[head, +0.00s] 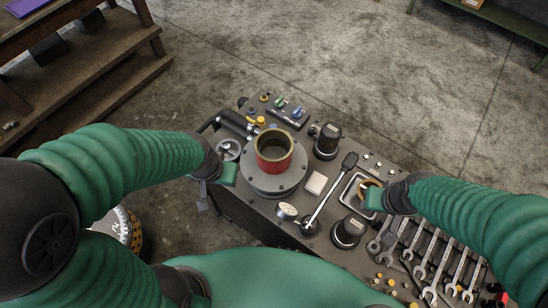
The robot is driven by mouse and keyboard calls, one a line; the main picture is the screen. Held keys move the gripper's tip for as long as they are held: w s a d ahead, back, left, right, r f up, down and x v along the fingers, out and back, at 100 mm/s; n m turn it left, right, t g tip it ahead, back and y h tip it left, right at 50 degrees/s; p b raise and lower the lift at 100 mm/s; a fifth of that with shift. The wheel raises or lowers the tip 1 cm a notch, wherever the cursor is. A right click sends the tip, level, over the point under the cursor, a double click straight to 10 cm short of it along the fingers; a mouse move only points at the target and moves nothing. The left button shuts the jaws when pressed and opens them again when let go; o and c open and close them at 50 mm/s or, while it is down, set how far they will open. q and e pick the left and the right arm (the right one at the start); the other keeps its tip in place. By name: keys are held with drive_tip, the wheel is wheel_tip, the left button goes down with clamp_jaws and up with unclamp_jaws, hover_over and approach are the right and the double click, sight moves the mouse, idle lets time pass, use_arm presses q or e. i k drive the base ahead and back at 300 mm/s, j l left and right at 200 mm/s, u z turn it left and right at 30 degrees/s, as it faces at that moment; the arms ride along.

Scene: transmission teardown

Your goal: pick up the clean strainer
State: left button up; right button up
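A rectangular metal tray (346,198) with a pale rim sits at the right of the bench top. A tan or orange round piece (368,184) shows inside it; it may be the clean strainer, but it is partly covered. My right gripper (374,199) is over the tray's right side, close to that piece; I cannot tell whether it touches it or how far its fingers are apart. A red cylinder with a brass-coloured rim (274,163) stands upright on a round grey flange. My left gripper (226,175) is left of the flange, its fingers not clearly visible.
Several wrenches (431,255) lie at lower right. Open floor lies beyond the bench.

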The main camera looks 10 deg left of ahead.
sight(231, 148)
drive_tip(key=j+z, duration=0.7)
drive_tip(key=j, duration=0.15)
